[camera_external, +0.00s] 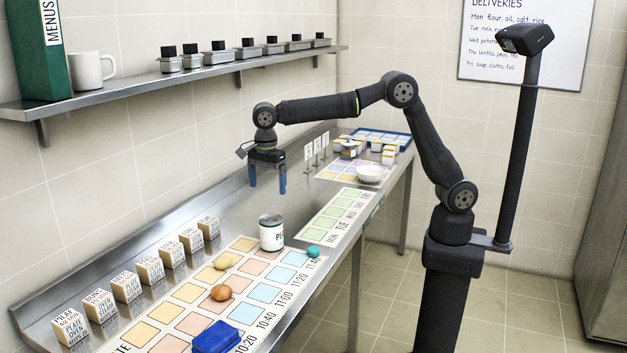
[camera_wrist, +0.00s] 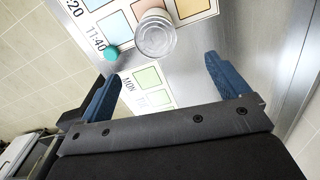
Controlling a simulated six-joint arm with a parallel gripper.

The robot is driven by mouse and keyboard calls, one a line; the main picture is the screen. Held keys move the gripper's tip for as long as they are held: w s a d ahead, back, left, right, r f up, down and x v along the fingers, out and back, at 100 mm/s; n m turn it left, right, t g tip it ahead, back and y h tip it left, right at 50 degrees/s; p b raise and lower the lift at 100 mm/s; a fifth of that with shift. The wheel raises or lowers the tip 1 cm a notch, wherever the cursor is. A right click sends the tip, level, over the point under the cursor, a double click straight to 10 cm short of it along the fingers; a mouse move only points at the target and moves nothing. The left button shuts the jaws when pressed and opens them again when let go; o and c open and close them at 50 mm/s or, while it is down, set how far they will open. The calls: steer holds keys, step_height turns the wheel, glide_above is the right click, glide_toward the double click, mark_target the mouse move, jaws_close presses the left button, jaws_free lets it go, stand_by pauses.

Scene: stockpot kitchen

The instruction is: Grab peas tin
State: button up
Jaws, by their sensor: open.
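The peas tin (camera_external: 271,233) is a white-labelled can with dark green lettering, partly readable. It stands upright at the far end of the coloured time chart on the steel counter. In the wrist view its round metal top (camera_wrist: 154,36) shows ahead of my gripper, near the top edge of the picture. My gripper (camera_external: 268,184) hangs above the counter, pointing down, apart from the tin and farther along the counter. Its two blue fingers are spread and empty, and they also show in the wrist view (camera_wrist: 162,82).
Several lettered blocks (camera_external: 150,270) line the wall side. A brown round item (camera_external: 221,292) and a blue box (camera_external: 216,338) sit on the chart. A white bowl (camera_external: 370,173) stands farther back. A shelf (camera_external: 180,78) runs above.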

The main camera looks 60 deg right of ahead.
mark_target(269, 218)
step_height(269, 218, down, 12)
steer(key=shift+f, duration=0.1)
steer(key=f, duration=0.5)
steer(key=shift+s+a, duration=0.25)
steer(key=shift+s, duration=0.1)
steer(key=c, duration=1.4)
